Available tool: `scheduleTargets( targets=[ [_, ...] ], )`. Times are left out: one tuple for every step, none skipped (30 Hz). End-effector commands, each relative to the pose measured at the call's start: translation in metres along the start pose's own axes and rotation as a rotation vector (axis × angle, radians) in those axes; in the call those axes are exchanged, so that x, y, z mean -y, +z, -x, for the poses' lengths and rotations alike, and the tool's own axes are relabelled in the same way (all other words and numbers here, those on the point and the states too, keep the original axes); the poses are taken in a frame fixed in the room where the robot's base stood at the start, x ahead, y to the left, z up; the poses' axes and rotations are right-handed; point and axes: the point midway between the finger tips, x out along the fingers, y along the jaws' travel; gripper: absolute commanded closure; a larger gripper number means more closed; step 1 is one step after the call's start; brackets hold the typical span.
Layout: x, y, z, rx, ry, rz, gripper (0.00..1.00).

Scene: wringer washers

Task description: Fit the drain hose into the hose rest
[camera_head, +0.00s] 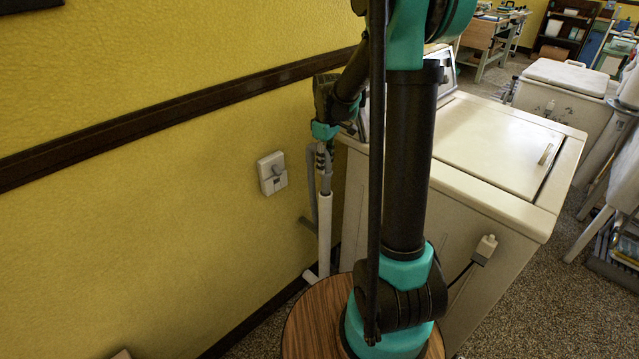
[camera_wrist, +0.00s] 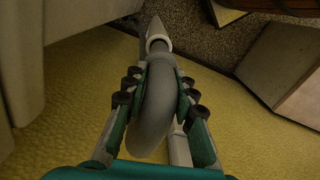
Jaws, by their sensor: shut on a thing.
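My gripper (camera_wrist: 155,100) is shut on the grey, bent drain hose (camera_wrist: 153,118), whose curve lies between the two fingers in the wrist view. A pale collar (camera_wrist: 158,43) shows at the hose's far end. In the head view the gripper is by the wall, above an upright white post (camera_head: 325,235) that seems to be the hose rest. Part of a white piece (camera_wrist: 181,150) shows beside the hose in the wrist view. Grey hose (camera_head: 311,185) hangs just left of the post. I cannot tell whether the hose end sits in the rest.
A cream washer (camera_head: 490,160) with a closed lid stands right of the post. The yellow wall (camera_head: 150,230) with an outlet (camera_head: 272,172) is close on the left. A round wooden top (camera_head: 305,325) is in front. My arm hides part of the washer.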

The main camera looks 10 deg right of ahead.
Motion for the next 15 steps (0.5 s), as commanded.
scheduleTargets(
  targets=[
    [0.0, 0.0, 0.002, 0.0, 0.0, 0.0, 1.0],
    [0.0, 0.0, 0.004, 0.0, 0.0, 0.0, 1.0],
    [0.0, 0.0, 0.005, 0.0, 0.0, 0.0, 1.0],
    [0.0, 0.0, 0.007, 0.0, 0.0, 0.0, 1.0],
    [0.0, 0.0, 0.008, 0.0, 0.0, 0.0, 1.0],
    [0.0, 0.0, 0.01, 0.0, 0.0, 0.0, 1.0],
    [0.001, 0.0, 0.011, 0.0, 0.0, 0.0, 1.0],
    [0.001, 0.0, 0.013, 0.0, 0.0, 0.0, 1.0],
    [0.001, 0.0, 0.015, 0.0, 0.0, 0.0, 1.0],
    [0.001, 0.0, 0.016, 0.0, 0.0, 0.0, 1.0],
    [0.001, 0.0, 0.017, 0.0, 0.0, 0.0, 1.0],
    [0.001, 0.0, 0.019, 0.0, 0.0, 0.0, 1.0],
    [0.001, 0.0, 0.02, 0.0, 0.0, 0.0, 1.0],
    [0.001, 0.0, 0.021, 0.0, 0.0, 0.0, 1.0],
    [0.001, 0.0, 0.023, 0.0, 0.0, 0.0, 1.0]
  ],
)
